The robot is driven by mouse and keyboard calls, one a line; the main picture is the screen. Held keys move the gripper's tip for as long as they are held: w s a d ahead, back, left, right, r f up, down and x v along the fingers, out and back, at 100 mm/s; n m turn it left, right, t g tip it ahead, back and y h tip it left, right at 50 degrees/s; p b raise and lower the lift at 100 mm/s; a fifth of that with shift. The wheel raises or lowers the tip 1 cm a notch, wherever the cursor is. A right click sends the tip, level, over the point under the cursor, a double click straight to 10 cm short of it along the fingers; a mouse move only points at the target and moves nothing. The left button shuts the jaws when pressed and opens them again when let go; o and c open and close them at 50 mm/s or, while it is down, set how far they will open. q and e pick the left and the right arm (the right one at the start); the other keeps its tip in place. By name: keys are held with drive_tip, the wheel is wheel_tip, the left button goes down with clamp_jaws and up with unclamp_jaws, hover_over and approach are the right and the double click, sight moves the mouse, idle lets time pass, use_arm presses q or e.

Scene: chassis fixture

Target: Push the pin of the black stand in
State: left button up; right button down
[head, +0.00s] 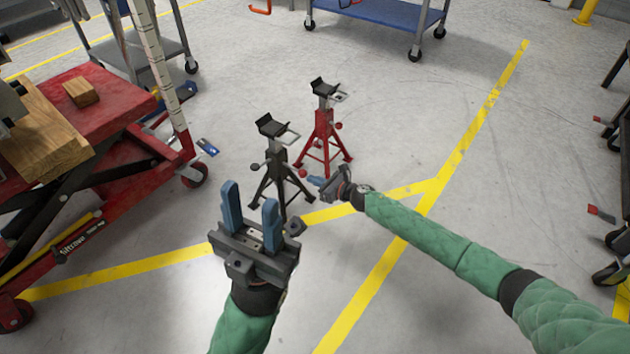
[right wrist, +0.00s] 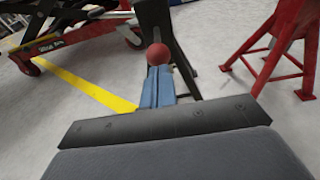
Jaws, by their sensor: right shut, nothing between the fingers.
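The black stand (head: 272,150) stands upright on the floor. Its pin ends in a red ball (head: 302,172) on the stand's right side; the ball also shows in the right wrist view (right wrist: 160,54). My right gripper (head: 314,180) is shut and empty, its blue fingertips close to the red ball. In the right wrist view the shut fingertips (right wrist: 158,70) line up with the ball; I cannot tell whether they touch it. The rest of the pin is hidden behind the ball. My left gripper (head: 250,208) is open and empty, in front of the black stand.
A red stand (head: 323,125) stands just behind and right of the black one. A red lift table (head: 110,105) with wooden blocks is on the left. A blue cart (head: 385,12) stands at the back. Floor to the right is mostly clear, with yellow lines.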

sight(303, 174)
drive_tip(key=shift+r+b+x, duration=0.25)
drive_tip(key=shift+x, duration=0.95)
drive_tip(key=shift+r+b+x, duration=0.2)
drive_tip(key=shift+x, duration=1)
drive_tip(key=p+v, duration=0.2)
drive_tip(key=v, duration=0.9)
drive_tip(key=shift+f, duration=0.3)
